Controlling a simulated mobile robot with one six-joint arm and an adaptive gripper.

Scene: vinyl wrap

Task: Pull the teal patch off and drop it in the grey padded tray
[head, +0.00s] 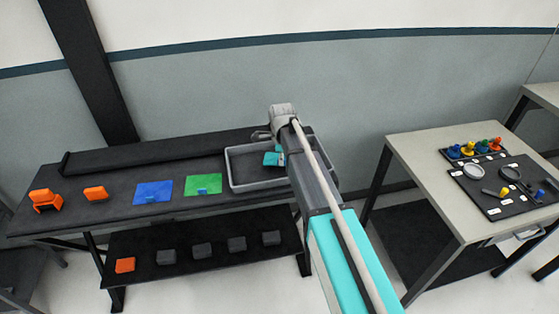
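The teal patch (271,159) shows within the outline of the grey padded tray (236,176), towards its right end. I cannot tell whether it lies on the tray floor or hangs above it. My gripper (281,155) is at the patch's right edge, mostly hidden behind my own arm. Whether its fingers are open or shut on the patch does not show. The tray stands on the right end of the dark bench, and my arm covers its right side.
A blue patch (153,192) and a green patch (203,185) lie on the bench left of the tray. Orange blocks (46,201) sit at the far left. Several dark blocks rest on the lower shelf (200,266). A separate table (419,165) with tools stands right.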

